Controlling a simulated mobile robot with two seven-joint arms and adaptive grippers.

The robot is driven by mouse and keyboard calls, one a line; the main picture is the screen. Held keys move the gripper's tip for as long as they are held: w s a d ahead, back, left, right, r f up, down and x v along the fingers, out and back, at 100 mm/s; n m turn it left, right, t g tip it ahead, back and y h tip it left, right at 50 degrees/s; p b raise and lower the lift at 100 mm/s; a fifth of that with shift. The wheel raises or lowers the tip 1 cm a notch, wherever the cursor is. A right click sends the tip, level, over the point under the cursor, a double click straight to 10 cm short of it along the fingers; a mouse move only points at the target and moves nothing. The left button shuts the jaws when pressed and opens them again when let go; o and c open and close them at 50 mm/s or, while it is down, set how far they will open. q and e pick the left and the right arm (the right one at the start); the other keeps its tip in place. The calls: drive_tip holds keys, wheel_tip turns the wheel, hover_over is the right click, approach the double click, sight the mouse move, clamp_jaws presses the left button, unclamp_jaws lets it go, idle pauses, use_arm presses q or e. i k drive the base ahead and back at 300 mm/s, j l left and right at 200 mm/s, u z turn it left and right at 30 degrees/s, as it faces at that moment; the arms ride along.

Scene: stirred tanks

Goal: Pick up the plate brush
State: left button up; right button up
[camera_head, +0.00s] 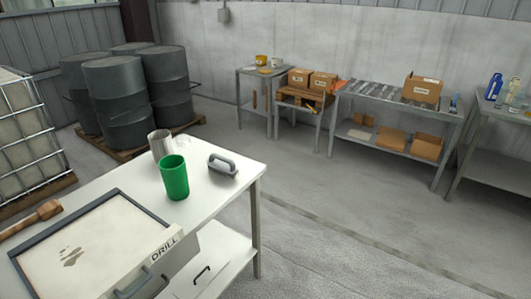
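Neither of my grippers is in view.
A metal cylinder (160,145) and a clear glass stand behind the green cup. Dark drums (115,103) stand back left. Benches with cardboard boxes (422,90) line the wall. The floor to the right is clear.

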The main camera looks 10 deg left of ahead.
sight(221, 164)
drive_tip(key=i+l+z, duration=0.25)
drive_tip(key=i, duration=0.6)
drive_tip(key=i+l+z, duration=0.1)
drive_tip(key=i+z, duration=0.2)
drive_tip(key=i, duration=0.5)
drive_tip(key=i+u, duration=0.3)
drive_tip(key=u, duration=0.15)
drive_tip(key=i+l+u, duration=0.2)
drive_tip(key=u, duration=0.25)
drive_tip(key=i+l+u, duration=0.25)
drive_tip(key=u, duration=0.2)
drive_tip(key=i+l+u, duration=0.25)
drive_tip(key=l+u, duration=0.2)
drive_tip(key=j, duration=0.1)
